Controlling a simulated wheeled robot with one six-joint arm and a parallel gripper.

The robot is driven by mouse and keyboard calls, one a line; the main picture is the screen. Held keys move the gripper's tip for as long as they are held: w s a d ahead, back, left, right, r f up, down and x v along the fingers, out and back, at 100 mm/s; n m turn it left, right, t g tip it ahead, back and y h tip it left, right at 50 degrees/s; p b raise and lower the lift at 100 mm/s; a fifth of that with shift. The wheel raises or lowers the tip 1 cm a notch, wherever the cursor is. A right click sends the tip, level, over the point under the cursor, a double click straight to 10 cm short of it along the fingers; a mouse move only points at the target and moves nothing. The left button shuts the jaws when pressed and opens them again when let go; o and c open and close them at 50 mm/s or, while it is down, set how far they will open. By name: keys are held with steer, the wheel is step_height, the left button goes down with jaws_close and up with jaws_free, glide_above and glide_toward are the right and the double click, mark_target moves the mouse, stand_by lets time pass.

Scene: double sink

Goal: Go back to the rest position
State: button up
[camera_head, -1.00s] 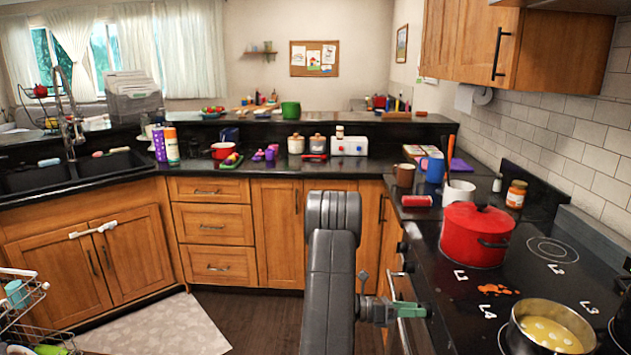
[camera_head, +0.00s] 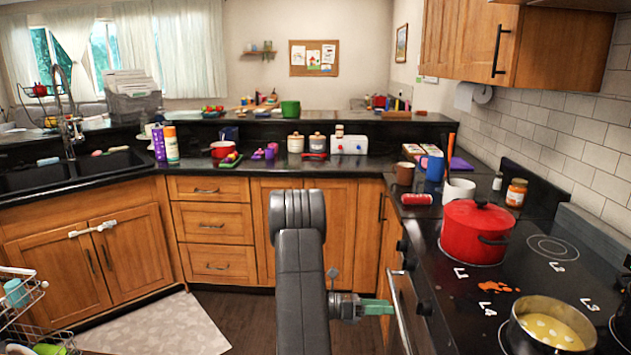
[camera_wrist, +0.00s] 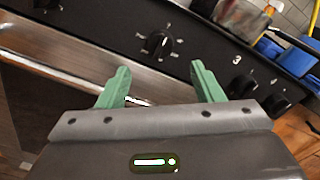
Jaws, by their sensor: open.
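My gripper (camera_head: 376,307) has green fingers and sits low in front of the stove, left of the oven handle in the head view. In the wrist view my gripper (camera_wrist: 160,85) shows its two green fingers spread apart with nothing between them. They point at the stove's black front panel (camera_wrist: 195,65) with its knobs. My dark grey arm stands in the middle of the head view.
A red pot (camera_head: 475,232) and a pot of yellow liquid (camera_head: 549,325) stand on the black stovetop (camera_head: 500,270). The oven handle (camera_head: 400,300) juts out close to my gripper. Open floor (camera_head: 240,312) lies to the left.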

mark_target(417, 308)
steer(key=shift+m, duration=0.4)
steer(key=d, duration=0.9)
steer(key=shift+s+d+f, duration=0.2)
steer(key=shift+s+d, duration=0.05)
steer(key=m+b, duration=1.4)
steer(key=m, duration=0.1)
steer(key=shift+s+a+b, duration=0.15)
steer(key=shift+b, duration=0.15)
steer(key=m+b, duration=0.2)
steer(key=shift+m, duration=0.4)
steer(key=shift+r+m+b, duration=0.2)
steer(key=shift+m+b, duration=0.15)
steer(key=shift+m, duration=0.25)
